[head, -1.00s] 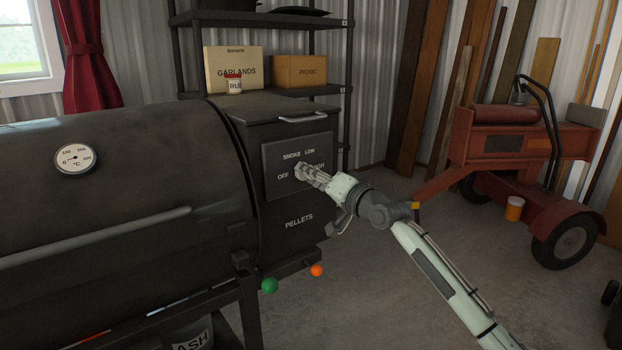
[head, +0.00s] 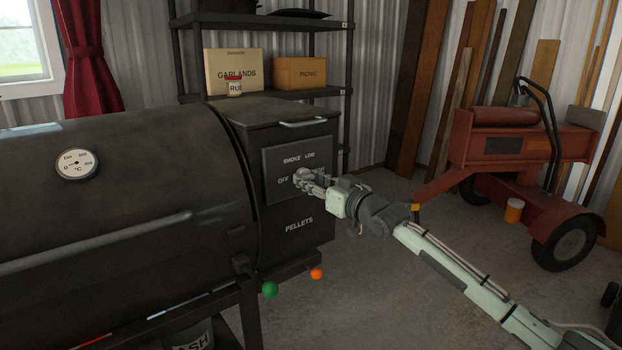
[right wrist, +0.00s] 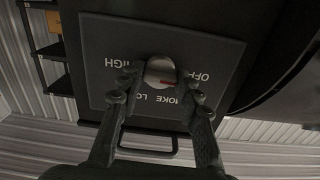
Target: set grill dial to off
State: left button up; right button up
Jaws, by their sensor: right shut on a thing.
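The grill (head: 130,190) is a dark barrel with a pellet box at its right end. A grey control panel (head: 277,157) on the box reads OFF, SMOKE, LOW and HIGH. My right gripper (head: 303,178) is at the panel, shut on the dial, and hides most of it in the head view. In the right wrist view the panel (right wrist: 110,45) appears upside down. The pale round dial (right wrist: 160,68) sits between my two fingers there. A red mark shows on it, but its exact setting is hard to read. My left gripper is not in view.
A lid handle (head: 303,123) is above the panel. A shelf with boxes (head: 299,73) stands behind the grill. A red wheeled machine (head: 520,150) stands at the right.

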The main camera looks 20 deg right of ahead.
jog(key=shift+f+n, duration=0.1)
jog(key=shift+n, duration=0.3)
jog(key=o, duration=1.2)
jog(key=shift+c, duration=0.2)
jog(key=v, duration=1.2)
